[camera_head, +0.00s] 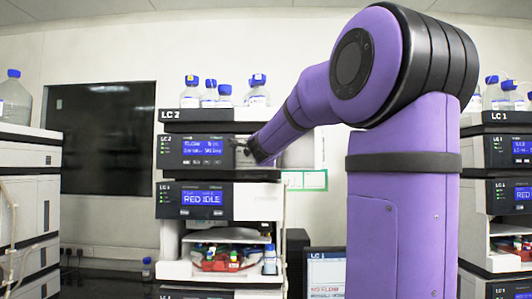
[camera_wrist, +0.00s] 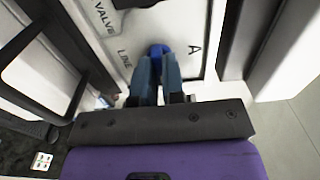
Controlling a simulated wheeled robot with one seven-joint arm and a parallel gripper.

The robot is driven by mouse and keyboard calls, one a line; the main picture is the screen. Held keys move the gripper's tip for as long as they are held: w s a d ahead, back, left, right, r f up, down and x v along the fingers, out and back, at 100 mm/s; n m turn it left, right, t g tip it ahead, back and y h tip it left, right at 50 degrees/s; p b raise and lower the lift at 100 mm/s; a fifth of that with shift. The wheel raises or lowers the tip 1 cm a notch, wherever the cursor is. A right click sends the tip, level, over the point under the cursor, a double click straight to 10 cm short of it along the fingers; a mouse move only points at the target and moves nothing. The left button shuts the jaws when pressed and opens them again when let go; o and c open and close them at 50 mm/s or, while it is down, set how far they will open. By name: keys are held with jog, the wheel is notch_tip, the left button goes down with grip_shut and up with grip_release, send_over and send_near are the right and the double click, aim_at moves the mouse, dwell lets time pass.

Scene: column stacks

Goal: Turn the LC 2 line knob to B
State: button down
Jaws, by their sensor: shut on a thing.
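The blue line knob (camera_wrist: 159,49) shows in the wrist view on a white panel (camera_wrist: 178,22) marked "VALVE", "LINE" and "A". My gripper (camera_wrist: 158,62) is shut on this knob, with a finger on each side. No B mark is visible, and I cannot tell which way the knob points. In the head view my gripper (camera_head: 245,153) is at the right front of the module with a lit blue screen (camera_head: 203,148), in the centre stack under the "LC 2" label. The knob is hidden there by my gripper and arm.
Blue-capped bottles (camera_head: 257,90) stand on top of the centre stack. A lower module with a blue screen (camera_head: 203,198) and an open bay of vials (camera_head: 222,256) sit below. Another stack (camera_head: 508,150) stands at the right, partly behind my arm. A monitor (camera_head: 326,272) is at the bottom.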

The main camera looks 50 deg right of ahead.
jog(key=shift+f, duration=0.1)
dwell(0.4)
jog(key=c, duration=1.2)
grip_release()
jog(key=v, duration=1)
jog(key=shift+s+a, duration=0.25)
jog(key=shift+s, duration=0.1)
